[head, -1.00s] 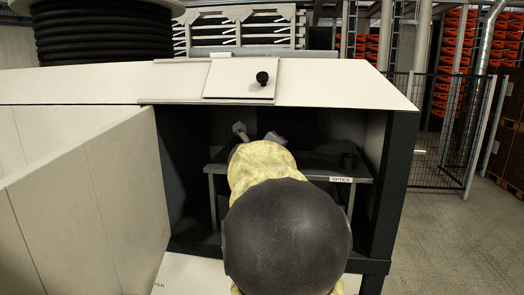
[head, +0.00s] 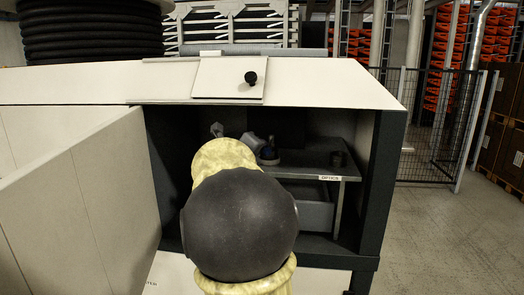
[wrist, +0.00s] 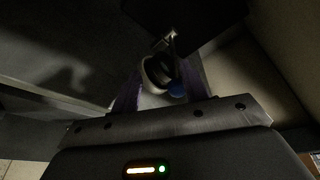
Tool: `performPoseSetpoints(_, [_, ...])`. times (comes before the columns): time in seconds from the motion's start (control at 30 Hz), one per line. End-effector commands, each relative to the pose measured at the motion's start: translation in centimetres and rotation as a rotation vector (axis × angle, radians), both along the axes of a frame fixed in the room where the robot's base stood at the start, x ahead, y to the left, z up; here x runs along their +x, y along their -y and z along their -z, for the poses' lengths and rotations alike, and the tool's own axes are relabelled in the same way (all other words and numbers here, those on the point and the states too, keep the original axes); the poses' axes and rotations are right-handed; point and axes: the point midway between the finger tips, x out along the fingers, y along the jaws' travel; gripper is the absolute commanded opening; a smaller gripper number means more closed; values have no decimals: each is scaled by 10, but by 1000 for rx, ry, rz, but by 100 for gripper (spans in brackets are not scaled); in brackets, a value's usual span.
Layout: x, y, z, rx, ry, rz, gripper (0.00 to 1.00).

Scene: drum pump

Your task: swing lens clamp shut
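The wrist view shows my gripper (wrist: 160,88) with its two purple fingers apart. I cannot tell which of these is the lens clamp or whether a finger touches anything. My arm hides the gripper there.
The shelf is inside an open dark cabinet (head: 373,190), with a pale door (head: 85,200) swung out on the left. A grey drawer or box (head: 312,212) is under the shelf. Walls leave little side room.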

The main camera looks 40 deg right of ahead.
Motion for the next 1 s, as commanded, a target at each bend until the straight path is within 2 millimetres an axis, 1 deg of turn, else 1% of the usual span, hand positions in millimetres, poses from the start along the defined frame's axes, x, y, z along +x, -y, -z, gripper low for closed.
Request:
performPoseSetpoints(0.27, [-5, 4, -2, -3, 3, 13, 45])
performPoseSetpoints(0.37, [-6, 0, -3, -5, 3, 12, 45])
performPoseSetpoints(0.47, [-9, -9, -5, -3, 7, 11, 45])
performPoseSetpoints(0.67, [-21, -41, -11, -5, 6, 9, 45])
performPoseSetpoints(1.0, [-45, -104, -24, -3, 4, 5, 45])
